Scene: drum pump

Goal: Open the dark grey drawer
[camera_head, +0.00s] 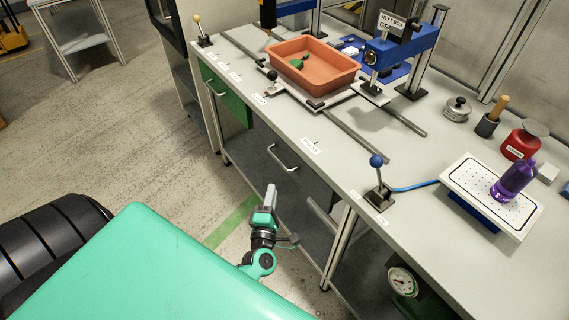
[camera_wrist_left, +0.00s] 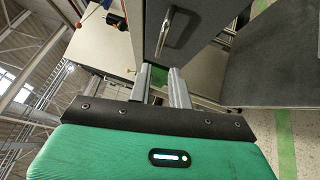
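The dark grey drawer (camera_head: 301,177) sits under the workbench top, and its front looks flush with the bench. It has a light metal bar handle (camera_head: 283,158). My left gripper (camera_head: 270,192) is in front of and below this handle in the head view, apart from it. In the left wrist view the drawer front (camera_wrist_left: 196,22) and the handle (camera_wrist_left: 166,32) lie ahead of the fingers. My left gripper (camera_wrist_left: 160,72) is open there, with a gap between its two fingers and nothing between them. My right gripper is not in view.
A green drawer (camera_head: 224,97) is left of the grey one. On the bench top (camera_head: 330,128) are an orange bin (camera_head: 312,68), a blue-knobbed lever (camera_head: 378,180), a blue press (camera_head: 400,48) and a purple bottle (camera_head: 514,180). The floor in front is clear.

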